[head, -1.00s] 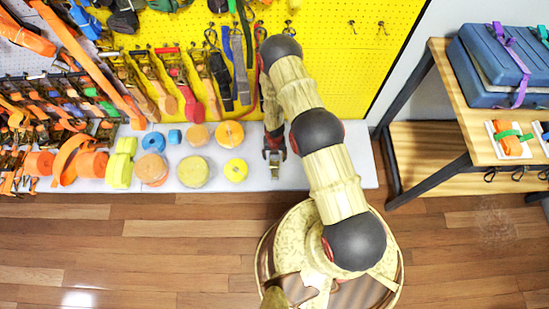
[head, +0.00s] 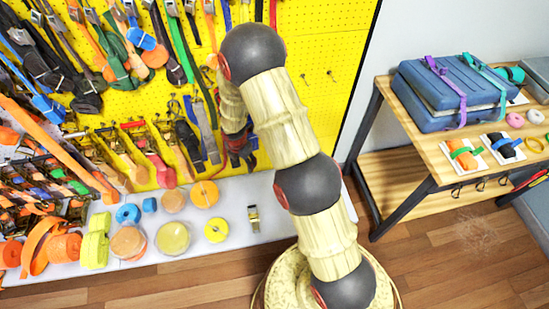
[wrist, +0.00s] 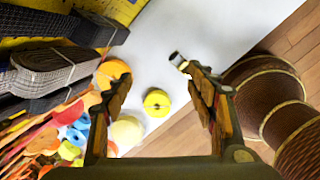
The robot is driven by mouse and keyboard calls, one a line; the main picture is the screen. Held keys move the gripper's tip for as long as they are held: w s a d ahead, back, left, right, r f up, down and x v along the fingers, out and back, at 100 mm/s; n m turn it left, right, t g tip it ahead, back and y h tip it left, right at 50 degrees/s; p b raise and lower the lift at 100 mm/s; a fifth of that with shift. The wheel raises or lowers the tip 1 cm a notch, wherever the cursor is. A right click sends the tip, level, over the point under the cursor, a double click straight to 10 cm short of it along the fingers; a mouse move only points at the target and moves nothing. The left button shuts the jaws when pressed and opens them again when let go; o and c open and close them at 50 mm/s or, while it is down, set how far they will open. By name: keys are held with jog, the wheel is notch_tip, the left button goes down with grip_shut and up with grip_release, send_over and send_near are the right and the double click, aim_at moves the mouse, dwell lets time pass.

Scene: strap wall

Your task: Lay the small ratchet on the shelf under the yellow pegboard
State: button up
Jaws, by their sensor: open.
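The small ratchet (head: 253,217), a metal buckle with a yellowish part, lies on the pale shelf (head: 290,215) under the yellow pegboard (head: 310,45), right of the strap rolls. In the wrist view the ratchet (wrist: 178,60) shows just past the tip of the right finger. My gripper (head: 240,158) is above and behind the ratchet, in front of the lower pegboard, apart from it in the head view. In the wrist view my gripper (wrist: 156,78) has its fingers spread wide with nothing between them.
Strap rolls, including a yellow one (head: 217,230), stand left of the ratchet. Grey hanging straps (head: 207,135) are close to my gripper. A wooden table (head: 440,150) with blue cases (head: 450,90) stands right. The shelf right of the ratchet is partly behind my arm.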

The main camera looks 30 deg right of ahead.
jog(key=s+r+m+t, duration=0.1)
jog(key=s+r+m, duration=0.25)
jog(key=r, duration=0.65)
jog(key=s+r+m, duration=0.3)
jog(key=r+m, duration=0.1)
jog(key=r, duration=0.6)
jog(key=s+r+m+t, duration=0.1)
jog(key=s+r+m, duration=0.25)
jog(key=r, duration=0.65)
jog(key=s+a+r+m+t, duration=0.1)
jog(key=s+r+m, duration=0.5)
jog(key=s, duration=0.4)
jog(key=s+a+r+m+y, duration=0.1)
jog(key=s+r+m, duration=0.5)
jog(key=s, duration=0.4)
jog(key=shift+s+a+r+m+t, duration=0.15)
jog(key=shift+r+m+t, duration=0.15)
jog(key=shift+r+t, duration=0.1)
jog(key=shift+c, duration=0.9)
